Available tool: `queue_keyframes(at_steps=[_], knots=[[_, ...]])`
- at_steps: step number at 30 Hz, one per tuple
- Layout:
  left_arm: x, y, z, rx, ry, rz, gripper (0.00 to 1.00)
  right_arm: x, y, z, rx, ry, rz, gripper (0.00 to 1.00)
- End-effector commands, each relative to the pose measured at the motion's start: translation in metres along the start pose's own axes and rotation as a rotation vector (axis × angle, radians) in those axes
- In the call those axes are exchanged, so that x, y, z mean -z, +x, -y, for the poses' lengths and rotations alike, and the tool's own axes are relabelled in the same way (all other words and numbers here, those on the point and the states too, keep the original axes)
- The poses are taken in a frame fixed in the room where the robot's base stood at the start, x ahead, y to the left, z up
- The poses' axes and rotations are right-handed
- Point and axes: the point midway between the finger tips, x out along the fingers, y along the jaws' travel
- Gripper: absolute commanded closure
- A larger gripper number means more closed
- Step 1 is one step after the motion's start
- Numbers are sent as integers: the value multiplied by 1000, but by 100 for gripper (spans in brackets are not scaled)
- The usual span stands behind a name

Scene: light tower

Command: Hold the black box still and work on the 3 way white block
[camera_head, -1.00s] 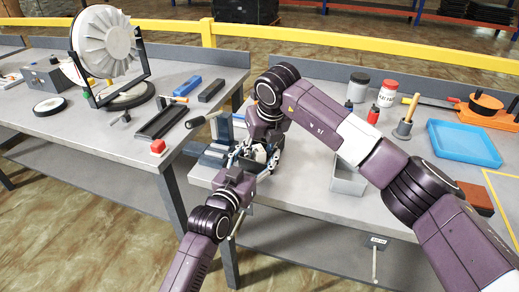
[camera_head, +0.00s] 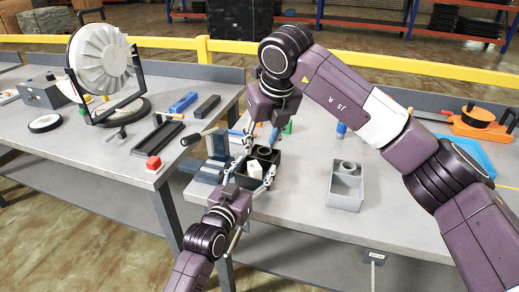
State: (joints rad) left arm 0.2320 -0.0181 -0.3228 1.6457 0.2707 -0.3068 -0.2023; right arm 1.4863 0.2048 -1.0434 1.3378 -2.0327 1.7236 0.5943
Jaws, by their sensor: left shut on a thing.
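The black box (camera_head: 265,153) sits on the right-hand table near its left front corner. The 3 way white block (camera_head: 255,169) shows as a small white shape at the box's near side, partly hidden by fingers. My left gripper (camera_head: 249,175) reaches up from below, with its fingers on either side of the box, and is shut on it. My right gripper (camera_head: 262,138) hangs above the box, pointing down. Its fingers are spread apart, and I see nothing between them.
A blue-grey fixture (camera_head: 213,165) stands directly left of the box. A grey bin (camera_head: 345,192) is to the right, with clear tabletop between. A blue tray (camera_head: 470,155) is partly behind my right arm.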

Motion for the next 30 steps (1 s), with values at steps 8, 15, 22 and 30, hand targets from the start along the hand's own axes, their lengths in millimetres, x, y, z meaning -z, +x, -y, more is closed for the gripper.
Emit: queue_keyframes(at_steps=[8,15,22,30], knots=[[-1,0,0,-1,0,1,65,0,-3,0,0,1,-1,61],[-1,0,0,0,0,1,26,0,-2,0,0,1,-1,61],[0,0,0,0,0,0,16,0,-2,0,0,0,-1,61],[-1,-8,0,0,0,1,16,0,-2,0,0,0,-1,61]])
